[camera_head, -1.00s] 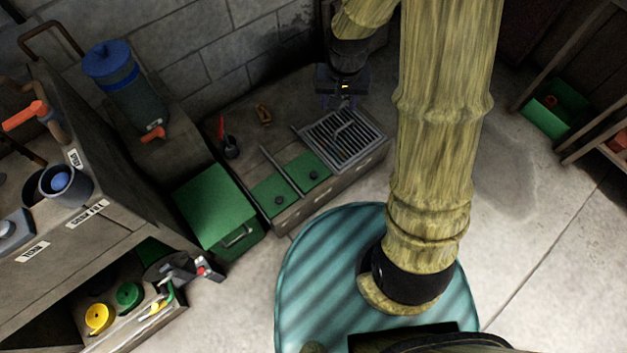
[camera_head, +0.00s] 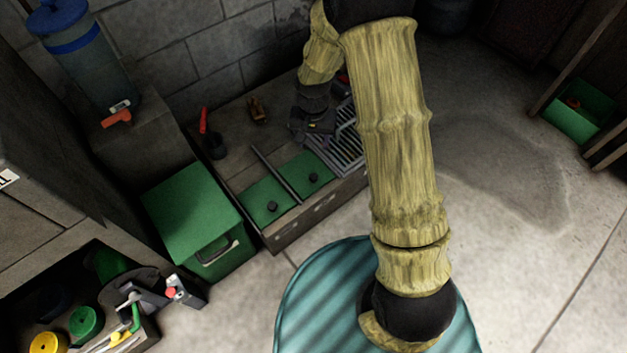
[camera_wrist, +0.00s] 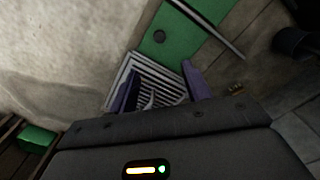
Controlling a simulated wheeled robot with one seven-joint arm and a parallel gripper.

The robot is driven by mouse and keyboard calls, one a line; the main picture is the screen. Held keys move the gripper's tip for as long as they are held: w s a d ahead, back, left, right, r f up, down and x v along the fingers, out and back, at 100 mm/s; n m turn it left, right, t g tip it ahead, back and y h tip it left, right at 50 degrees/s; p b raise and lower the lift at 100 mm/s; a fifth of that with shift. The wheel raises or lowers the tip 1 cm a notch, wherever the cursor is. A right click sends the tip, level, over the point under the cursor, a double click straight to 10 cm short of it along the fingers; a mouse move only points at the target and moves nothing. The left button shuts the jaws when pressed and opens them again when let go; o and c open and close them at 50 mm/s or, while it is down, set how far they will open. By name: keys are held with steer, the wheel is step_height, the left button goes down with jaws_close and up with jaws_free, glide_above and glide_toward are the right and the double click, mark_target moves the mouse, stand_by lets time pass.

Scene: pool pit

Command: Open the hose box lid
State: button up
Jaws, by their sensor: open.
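A green box (camera_head: 194,212) with a flat lid and a metal handle on its front stands on the floor left of a low bench; its lid is shut. I take it for the hose box. My gripper (camera_head: 308,132) is over the bench by the metal grate (camera_head: 345,138), to the right of the box and apart from it. The arm partly hides the grate. In the wrist view my gripper (camera_wrist: 160,92) shows two purple fingers spread apart, with nothing between them but the grate (camera_wrist: 145,82) behind. The box is not seen in the wrist view.
The bench top has two green panels with dark knobs (camera_head: 272,206) and a red-handled item in a dark cup (camera_head: 214,145). A blue-lidded container (camera_head: 75,40) stands behind. A shelf with yellow and green reels (camera_head: 86,321) is lower left. Floor is clear right of my arm.

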mark_target(314, 176)
stand_by(0.3)
step_height(314, 176, down, 17)
steer(key=b, duration=0.9)
steer(key=shift+f, duration=0.2)
steer(key=shift+r, duration=0.1)
jaws_close()
